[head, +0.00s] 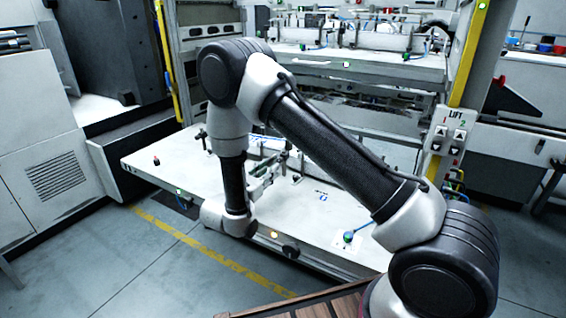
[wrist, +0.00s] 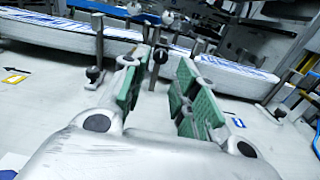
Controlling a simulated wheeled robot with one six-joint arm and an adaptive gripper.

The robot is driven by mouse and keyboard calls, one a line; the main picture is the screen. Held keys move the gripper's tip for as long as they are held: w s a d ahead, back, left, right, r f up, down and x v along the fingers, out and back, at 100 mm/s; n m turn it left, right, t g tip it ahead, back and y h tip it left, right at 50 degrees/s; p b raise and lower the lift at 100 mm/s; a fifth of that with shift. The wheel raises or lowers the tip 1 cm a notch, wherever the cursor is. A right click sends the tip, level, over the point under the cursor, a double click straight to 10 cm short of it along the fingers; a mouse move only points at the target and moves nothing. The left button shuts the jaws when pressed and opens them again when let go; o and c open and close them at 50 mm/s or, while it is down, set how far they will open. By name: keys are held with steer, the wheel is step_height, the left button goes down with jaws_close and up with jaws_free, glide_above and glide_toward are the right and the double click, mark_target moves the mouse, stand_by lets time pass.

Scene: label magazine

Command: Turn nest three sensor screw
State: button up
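My gripper (wrist: 158,82) is open, its green-padded fingers spread apart with nothing seen between the pads. Beyond the fingertips, a dark round knob (wrist: 160,57) on a post shows in the gap; I cannot tell whether it is the nest three sensor screw. In the head view my arm reaches down over the white magazine table (head: 165,165), and the gripper there is small and partly hidden by my wrist. No nest number is readable.
Long stacks of white and blue labels (wrist: 50,33) lie behind the fingers. A blue-green knob (head: 348,237) sits near the table's front edge. The LIFT button panel (head: 450,132) is at right.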

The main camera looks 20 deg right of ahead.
mark_target(279, 161)
steer(key=x, duration=0.6)
steer(key=shift+w+d, duration=0.3)
jaws_close()
